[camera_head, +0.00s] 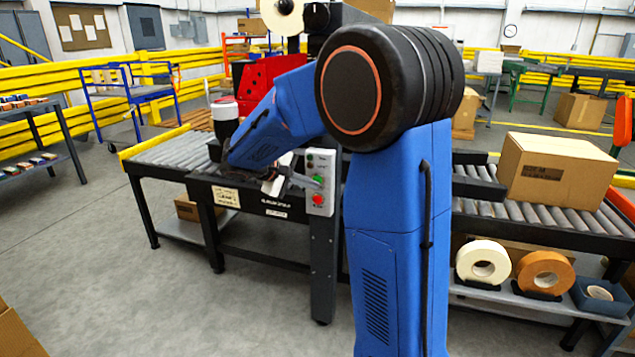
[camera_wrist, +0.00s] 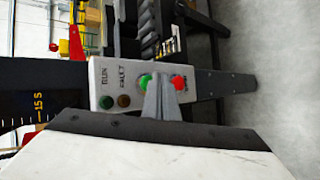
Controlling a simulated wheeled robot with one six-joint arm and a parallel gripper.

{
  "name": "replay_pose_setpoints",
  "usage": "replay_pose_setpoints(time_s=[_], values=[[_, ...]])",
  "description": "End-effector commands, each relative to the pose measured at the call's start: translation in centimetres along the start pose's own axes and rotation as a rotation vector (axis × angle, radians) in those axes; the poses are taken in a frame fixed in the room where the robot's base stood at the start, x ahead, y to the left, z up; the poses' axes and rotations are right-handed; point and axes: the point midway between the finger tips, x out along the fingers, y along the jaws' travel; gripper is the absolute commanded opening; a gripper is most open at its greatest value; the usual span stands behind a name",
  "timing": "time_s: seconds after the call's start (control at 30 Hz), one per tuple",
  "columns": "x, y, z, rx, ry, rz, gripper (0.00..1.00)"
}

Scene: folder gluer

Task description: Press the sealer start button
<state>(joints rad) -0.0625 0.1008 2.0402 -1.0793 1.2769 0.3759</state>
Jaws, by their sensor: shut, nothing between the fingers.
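The sealer control box (camera_head: 320,181) is a pale grey upright panel on a dark post in front of the conveyor. In the wrist view the panel (camera_wrist: 115,78) lies sideways with RUN and FAULT labels. Its green button (camera_wrist: 144,80) and red button (camera_wrist: 179,83) are side by side. The red button also shows low on the box in the head view (camera_head: 318,199). My gripper (camera_wrist: 161,80) is shut and empty, its tips in front of the panel between the two buttons, overlapping the green one's edge. I cannot tell whether it touches. In the head view my gripper (camera_head: 316,183) is beside the box.
A roller conveyor (camera_head: 165,152) runs behind the box, with a large carton (camera_head: 556,168) on its right part. Tape rolls (camera_head: 483,263) sit on a lower shelf at the right.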

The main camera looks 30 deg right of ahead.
Motion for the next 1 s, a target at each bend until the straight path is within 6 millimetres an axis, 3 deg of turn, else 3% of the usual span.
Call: replay_pose_setpoints(time_s=[1.0], values=[[0.67,0.52,-0.52,0.000,0.000,0.000,0.00]])
